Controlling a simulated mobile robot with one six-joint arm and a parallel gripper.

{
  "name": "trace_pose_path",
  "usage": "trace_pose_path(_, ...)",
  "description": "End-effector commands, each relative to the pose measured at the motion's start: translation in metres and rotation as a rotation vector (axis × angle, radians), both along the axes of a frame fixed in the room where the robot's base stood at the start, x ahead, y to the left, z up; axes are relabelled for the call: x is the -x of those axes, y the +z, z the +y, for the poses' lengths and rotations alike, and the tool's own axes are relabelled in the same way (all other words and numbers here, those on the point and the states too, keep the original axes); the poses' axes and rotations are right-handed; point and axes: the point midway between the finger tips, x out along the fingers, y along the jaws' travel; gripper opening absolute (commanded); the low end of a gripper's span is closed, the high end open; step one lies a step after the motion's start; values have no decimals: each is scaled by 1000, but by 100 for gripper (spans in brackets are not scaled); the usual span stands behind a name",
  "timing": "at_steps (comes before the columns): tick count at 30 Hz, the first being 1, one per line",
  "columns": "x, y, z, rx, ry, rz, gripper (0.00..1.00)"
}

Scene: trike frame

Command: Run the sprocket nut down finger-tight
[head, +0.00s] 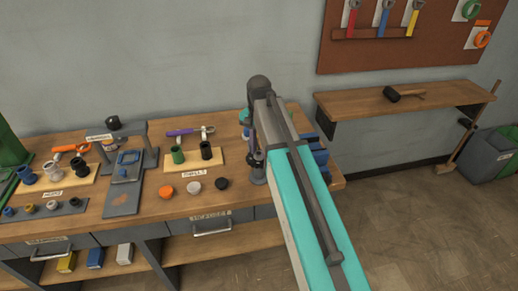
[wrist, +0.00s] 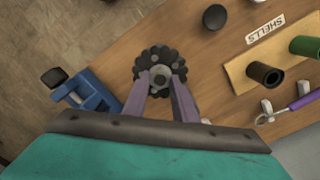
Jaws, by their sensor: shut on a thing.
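In the wrist view a dark, toothed sprocket (wrist: 151,57) lies under my gripper, near the bench edge. A small grey nut (wrist: 160,81) sits at its centre. My gripper (wrist: 162,84) has one purple-grey finger on each side of the nut and is shut on it. The lower part of the nut is partly hidden, and I cannot tell how far down it sits. In the head view my arm covers most of this spot, and the nut cannot be made out there.
A blue vise (wrist: 92,92) stands left of the sprocket in the wrist view. A dark disc (wrist: 214,17), a black cup (wrist: 264,75) and a green cup (wrist: 306,46) are to the right. In the head view, a wall shelf (head: 350,102) holds a mallet (head: 393,94).

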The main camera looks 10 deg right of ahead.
Motion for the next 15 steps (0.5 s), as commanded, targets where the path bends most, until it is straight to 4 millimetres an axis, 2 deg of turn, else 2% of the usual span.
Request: trace_pose_path(15, -2, 3, 1, -3, -477, -8, 2)
